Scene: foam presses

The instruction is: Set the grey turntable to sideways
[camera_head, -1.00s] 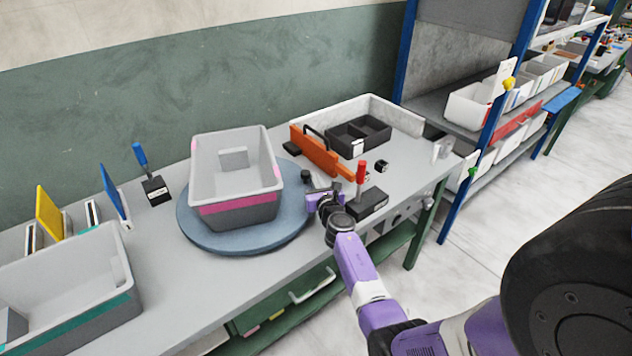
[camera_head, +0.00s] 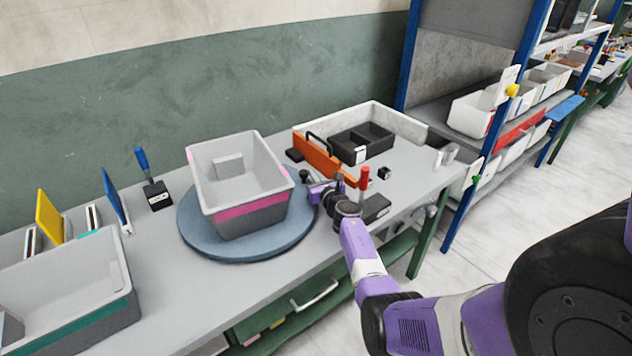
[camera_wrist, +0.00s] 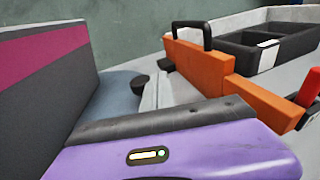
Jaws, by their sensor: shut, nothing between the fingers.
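The turntable (camera_head: 245,247) is a round blue-grey disc on the bench. A grey bin with a pink stripe (camera_head: 240,212) stands on it, turned at an angle to the bench edge. My gripper (camera_head: 312,187) is shut and empty at the disc's right rim, beside the bin's right corner. In the wrist view the bin's wall (camera_wrist: 45,85) rises close on the left, with the disc (camera_wrist: 108,92) behind my purple gripper (camera_wrist: 170,145). A small dark knob (camera_wrist: 138,85) shows by the disc's edge. Whether my gripper touches the disc or bin cannot be told.
An orange fixture (camera_head: 317,153) and a black divided tray (camera_head: 360,145) lie behind my gripper. A red-handled block (camera_head: 376,207) stands close on the right. A blue-handled block (camera_head: 158,195) and another grey bin (camera_head: 75,265) are to the left.

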